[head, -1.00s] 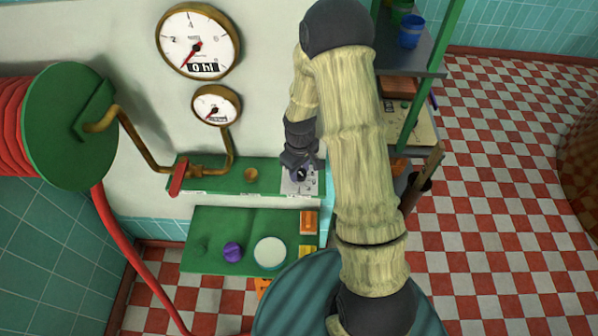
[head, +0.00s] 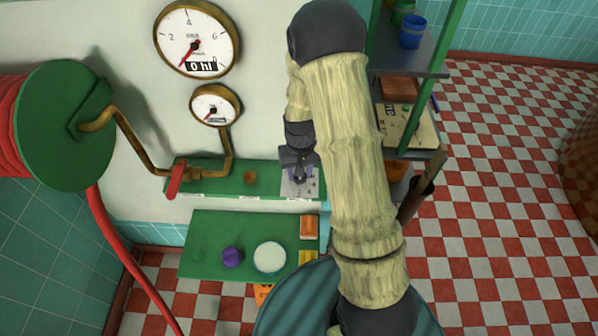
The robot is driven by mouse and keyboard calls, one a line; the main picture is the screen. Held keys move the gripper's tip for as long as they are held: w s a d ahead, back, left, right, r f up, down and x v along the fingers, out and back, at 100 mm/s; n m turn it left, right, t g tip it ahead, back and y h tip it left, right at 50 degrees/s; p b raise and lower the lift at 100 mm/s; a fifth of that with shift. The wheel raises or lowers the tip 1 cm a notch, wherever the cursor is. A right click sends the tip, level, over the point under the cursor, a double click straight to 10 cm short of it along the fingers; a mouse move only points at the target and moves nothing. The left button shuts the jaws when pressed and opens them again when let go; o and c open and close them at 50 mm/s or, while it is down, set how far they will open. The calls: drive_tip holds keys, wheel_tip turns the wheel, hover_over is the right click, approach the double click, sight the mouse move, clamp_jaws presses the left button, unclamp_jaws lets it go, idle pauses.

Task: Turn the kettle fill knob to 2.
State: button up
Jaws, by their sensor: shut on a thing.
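My gripper (head: 298,177) is at the right end of the green wall shelf, over a pale plate (head: 308,190) with small figures on it. It is shut on a small dark knob there. The fingers hide most of the knob, and I cannot read which figure it points to. The large round gauge (head: 197,40) on the wall shows a red needle at the low left and "0 hl" in its window.
A smaller gauge (head: 215,105), a brass pipe (head: 140,150) and a red lever (head: 176,180) are left of my gripper. The lower green shelf (head: 215,225) holds a purple thing (head: 232,257), a white-topped round thing (head: 270,257) and small boxes. A rack (head: 420,65) stands right.

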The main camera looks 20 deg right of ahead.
drive_tip(key=shift+w+r, duration=0.1)
drive_tip(key=shift+w, duration=0.1)
drive_tip(key=o, duration=0.9)
drive_tip(key=shift+o, duration=0.5)
drive_tip(key=shift+s, duration=0.1)
wheel_tip(320, 180, up, 17)
drive_tip(key=b, duration=0.2)
drive_tip(key=shift+b, duration=0.4)
drive_tip(key=shift+s+r, duration=0.1)
drive_tip(key=shift+s, duration=0.05)
drive_tip(key=s+f+t, duration=0.2)
drive_tip(key=s+f, duration=0.1)
drive_tip(key=s, duration=1.1)
drive_tip(key=shift+a+f+n+t, duration=0.2)
drive_tip(key=shift+f+n+t, duration=0.1)
drive_tip(key=shift+f+n, duration=0.1)
